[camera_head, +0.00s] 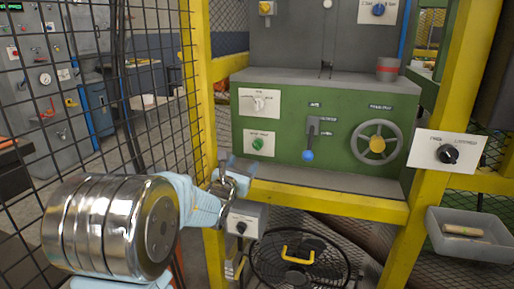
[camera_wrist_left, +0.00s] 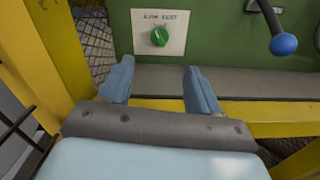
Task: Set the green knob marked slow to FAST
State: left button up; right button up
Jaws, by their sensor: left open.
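The green knob (camera_head: 258,143) sits on a white plate (camera_head: 268,136) at the lower left of the green machine front. In the left wrist view the green knob (camera_wrist_left: 159,36) is at upper middle, under small lettering that is hard to read; its pointer setting is unclear. My left gripper (camera_head: 232,166) is below and left of the knob in the head view, apart from it. In the left wrist view its blue fingers (camera_wrist_left: 160,70) are spread with nothing between them, and the knob lies beyond the tips, between their lines. My right gripper is not in view.
A blue-ended lever (camera_head: 308,155) and a handwheel (camera_head: 377,143) are right of the knob. A white knob (camera_head: 259,103) is above. A yellow beam (camera_head: 330,200) runs below the machine; a yellow post (camera_head: 200,80) and black mesh are at left.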

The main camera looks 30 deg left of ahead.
pick_arm(q)
jog(key=b, duration=0.2)
send_near(256, 147)
jog(key=shift+w+a+f, duration=0.1)
jog(key=shift+w+a, duration=0.2)
jog(key=shift+w, duration=0.15)
jog(key=x, duration=0.7)
jog(key=shift+w+d+r, duration=0.1)
jog(key=shift+d+r, duration=0.1)
jog(key=shift+r, duration=0.05)
jog(key=shift+w+a+f, duration=0.1)
jog(key=shift+w+a, duration=0.05)
jog(key=shift+w, duration=0.5)
